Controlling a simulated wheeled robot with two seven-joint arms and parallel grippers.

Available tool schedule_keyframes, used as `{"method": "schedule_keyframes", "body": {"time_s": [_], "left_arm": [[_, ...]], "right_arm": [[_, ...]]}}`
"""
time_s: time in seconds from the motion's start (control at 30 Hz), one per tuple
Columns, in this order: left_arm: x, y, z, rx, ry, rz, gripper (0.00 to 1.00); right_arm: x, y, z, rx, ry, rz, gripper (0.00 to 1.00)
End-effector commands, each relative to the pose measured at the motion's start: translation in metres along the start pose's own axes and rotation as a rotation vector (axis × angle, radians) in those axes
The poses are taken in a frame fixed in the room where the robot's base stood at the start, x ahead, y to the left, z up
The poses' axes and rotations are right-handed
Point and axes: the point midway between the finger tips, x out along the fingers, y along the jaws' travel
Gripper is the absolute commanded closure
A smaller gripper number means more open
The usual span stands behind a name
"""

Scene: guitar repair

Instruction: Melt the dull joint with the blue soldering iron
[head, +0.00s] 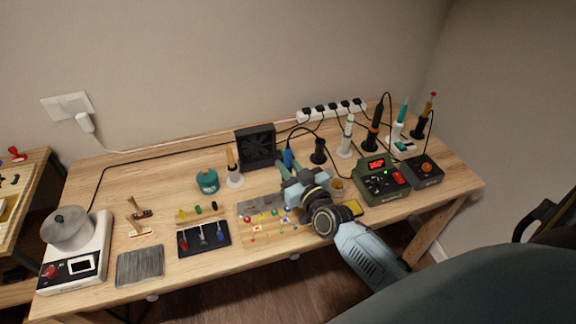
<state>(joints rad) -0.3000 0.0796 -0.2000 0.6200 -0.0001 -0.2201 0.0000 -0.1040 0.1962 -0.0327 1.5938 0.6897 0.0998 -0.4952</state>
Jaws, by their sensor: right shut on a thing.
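My right gripper (285,172) reaches in from the lower right and is shut on the blue soldering iron (288,157), whose blue handle and cable show just beyond the jaws. The iron's tip is hidden by the gripper. A pale wooden board (243,238) with several small coloured parts lies just left of and below my wrist. I cannot tell which spot on it is the dull joint. My left gripper is out of view.
A black fan box (256,146) stands behind the board. A green soldering station (382,180) and a dark station (424,169) stand to the right, with several irons in stands behind. A black tool tray (205,250) lies left of the board. A pot on a heater (68,230) is far left.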

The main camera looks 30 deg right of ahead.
Motion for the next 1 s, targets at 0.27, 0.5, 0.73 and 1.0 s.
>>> {"method": "schedule_keyframes", "body": {"time_s": [0.27,0.5,0.73,1.0], "left_arm": [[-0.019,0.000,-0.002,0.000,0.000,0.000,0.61],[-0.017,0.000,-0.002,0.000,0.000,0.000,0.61],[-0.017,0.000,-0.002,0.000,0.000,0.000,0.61],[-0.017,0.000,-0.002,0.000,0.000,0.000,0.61]], "right_arm": [[0.000,0.000,-0.018,0.000,0.001,0.000,1.00],[0.000,0.000,-0.016,0.000,0.000,0.000,1.00],[0.000,0.017,-0.020,-0.003,0.000,0.000,1.00],[0.001,0.043,-0.027,-0.004,0.000,0.000,1.00]]}}
